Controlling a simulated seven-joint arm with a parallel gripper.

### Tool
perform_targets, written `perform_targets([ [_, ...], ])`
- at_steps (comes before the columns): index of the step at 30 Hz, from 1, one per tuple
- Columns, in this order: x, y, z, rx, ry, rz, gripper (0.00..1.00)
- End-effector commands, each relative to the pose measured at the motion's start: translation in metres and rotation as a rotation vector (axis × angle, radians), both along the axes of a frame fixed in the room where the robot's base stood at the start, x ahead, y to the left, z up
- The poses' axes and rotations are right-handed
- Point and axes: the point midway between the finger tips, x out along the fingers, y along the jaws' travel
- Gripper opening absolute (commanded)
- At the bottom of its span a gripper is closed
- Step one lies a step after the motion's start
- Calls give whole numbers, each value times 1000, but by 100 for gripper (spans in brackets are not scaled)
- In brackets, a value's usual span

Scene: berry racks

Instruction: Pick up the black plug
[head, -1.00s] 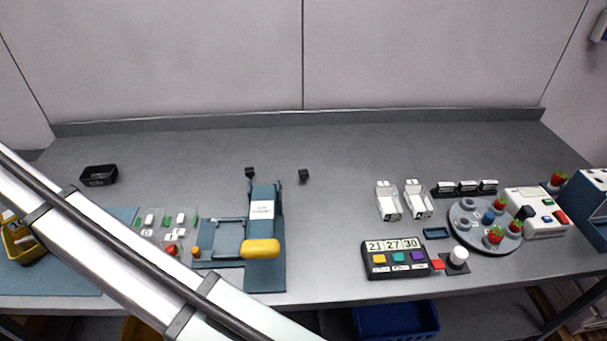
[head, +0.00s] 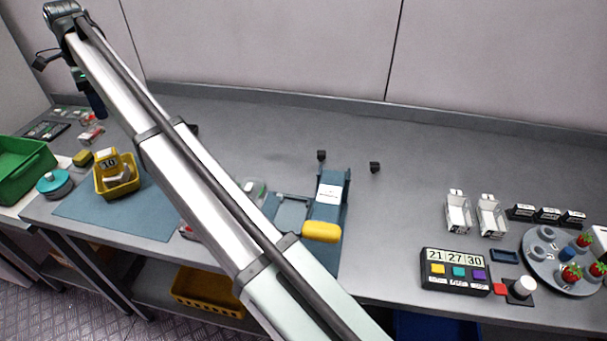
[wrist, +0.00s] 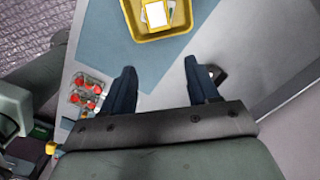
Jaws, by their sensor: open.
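No object is clearly identifiable as the black plug. Two small black blocks stand on the bench in the head view, one behind the blue press stand (head: 321,155) and one to its right (head: 375,167); I cannot tell whether either is the plug. My gripper (head: 92,98) is far to the left of them, raised at the upper left. In the wrist view my gripper (wrist: 161,78) is open, with nothing between its dark blue fingers. A small dark object (wrist: 218,74) shows beside the right finger, partly hidden; I cannot tell what it is.
A yellow bin (head: 133,187) stands on the blue mat (head: 140,220), left of my arm. A green crate (head: 22,170) is at the far left. A button box (head: 455,285) and a round berry rack (head: 535,262) are at right. The back middle of the bench is clear.

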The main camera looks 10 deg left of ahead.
Motion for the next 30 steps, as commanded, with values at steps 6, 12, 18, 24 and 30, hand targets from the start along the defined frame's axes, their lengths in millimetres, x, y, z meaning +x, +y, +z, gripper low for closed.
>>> perform_targets([
  [6, 41, -65, -8, 63, 55, -73, 60],
  [12, 83, -143, -15, 153, 120, -165, 60],
  [18, 116, -224, -20, 255, 176, -263, 60],
  [24, 139, -305, -22, 364, 224, -359, 60],
  [30, 150, -383, -22, 479, 262, -454, 60],
])
